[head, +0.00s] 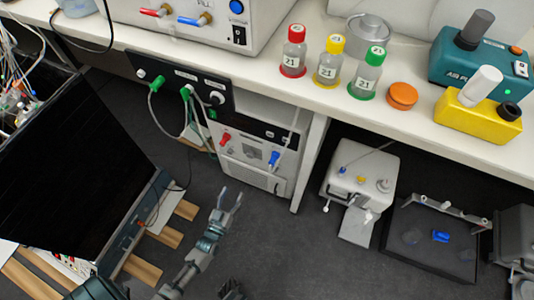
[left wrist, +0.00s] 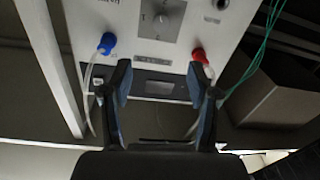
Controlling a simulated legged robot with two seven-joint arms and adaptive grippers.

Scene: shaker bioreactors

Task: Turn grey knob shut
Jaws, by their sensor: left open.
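The grey knob (left wrist: 160,18) is a round dial on a light panel at the top of the left wrist view, between a blue connector (left wrist: 107,42) and a red connector (left wrist: 198,55). In the head view the white unit with the red connector (head: 225,139) and blue connector (head: 274,157) stands under the bench; its knob is too small to make out. My left gripper (head: 231,198) is open and empty, in front of and below this unit. In the left wrist view its fingers (left wrist: 163,92) point toward the panel, apart from the knob. A dark part at the bottom edge may be my right gripper (head: 231,290).
A white bench (head: 430,122) above carries bottles and pumps. A white box (head: 358,180) and a black tray (head: 402,252) stand on the floor at right. A large black panel (head: 65,160) is at left. Tubes hang beside the unit.

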